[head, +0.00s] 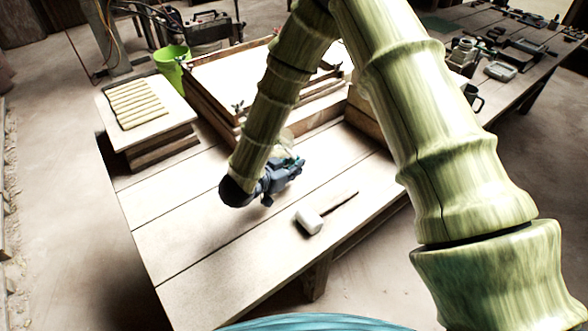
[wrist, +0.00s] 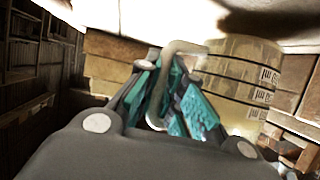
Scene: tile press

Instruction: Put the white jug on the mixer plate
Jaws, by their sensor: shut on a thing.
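The white jug (wrist: 235,80) fills the right of the wrist view, a pale, see-through body with small printed marks. Its handle (wrist: 184,47) runs between the teal finger pads of my gripper (wrist: 178,98), which is shut on it. In the head view my gripper (head: 290,168) is over the near part of the wooden table; only a pale bit of the jug (head: 286,134) shows beside it, the rest hidden by my arm. I cannot tell whether the jug touches the table. I cannot pick out the mixer plate in either view.
A white-headed mallet (head: 309,221) lies right of my gripper. Behind stands a wooden press frame (head: 222,122). At the left, a board with ridged strips (head: 136,103) rests on stacked wood, near a green bucket (head: 172,66). The table's front left (head: 190,240) is clear.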

